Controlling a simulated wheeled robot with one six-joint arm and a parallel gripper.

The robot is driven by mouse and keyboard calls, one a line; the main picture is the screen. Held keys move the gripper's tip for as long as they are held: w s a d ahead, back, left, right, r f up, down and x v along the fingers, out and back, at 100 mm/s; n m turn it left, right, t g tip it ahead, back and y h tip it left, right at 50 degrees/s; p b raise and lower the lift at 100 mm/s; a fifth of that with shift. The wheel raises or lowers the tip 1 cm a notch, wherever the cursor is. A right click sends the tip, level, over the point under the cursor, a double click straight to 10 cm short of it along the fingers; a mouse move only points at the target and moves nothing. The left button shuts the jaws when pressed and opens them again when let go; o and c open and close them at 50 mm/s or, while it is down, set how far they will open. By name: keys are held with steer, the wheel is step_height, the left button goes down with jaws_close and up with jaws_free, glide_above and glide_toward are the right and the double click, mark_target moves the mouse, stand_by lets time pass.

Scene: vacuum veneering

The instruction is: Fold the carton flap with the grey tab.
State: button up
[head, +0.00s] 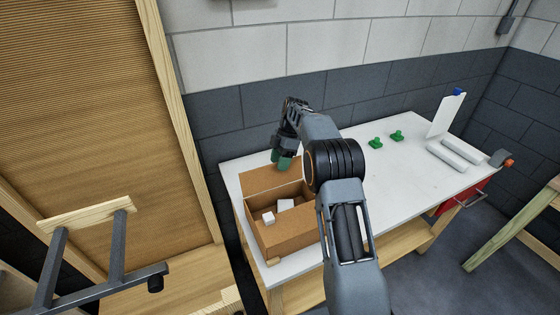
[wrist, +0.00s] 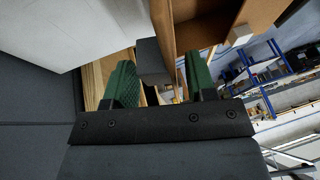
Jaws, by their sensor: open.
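The brown carton (head: 290,243) stands on the near left of the white table, open at the top, with small white blocks (head: 268,218) inside. Its flap (head: 262,180) stands out at the carton's far side. My gripper (head: 281,161) is at that flap's far edge, its green fingers pointing down. In the wrist view my gripper (wrist: 162,84) is open, with the grey tab (wrist: 151,58) showing between the two fingers. I cannot tell whether either finger touches the tab. The tab is hidden behind the gripper in the head view.
The white table (head: 355,175) has clear room in its middle. Green knobbed pieces (head: 376,143), white rolls (head: 453,155) and an upright white panel (head: 447,114) lie farther right. A grey block wall (head: 260,115) runs close behind. A wooden frame (head: 178,110) stands at left.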

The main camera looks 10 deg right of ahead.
jaws_close()
stand_by(0.5)
steer(key=shift+s+d+f+b, duration=0.1)
steer(key=shift+b, duration=0.4)
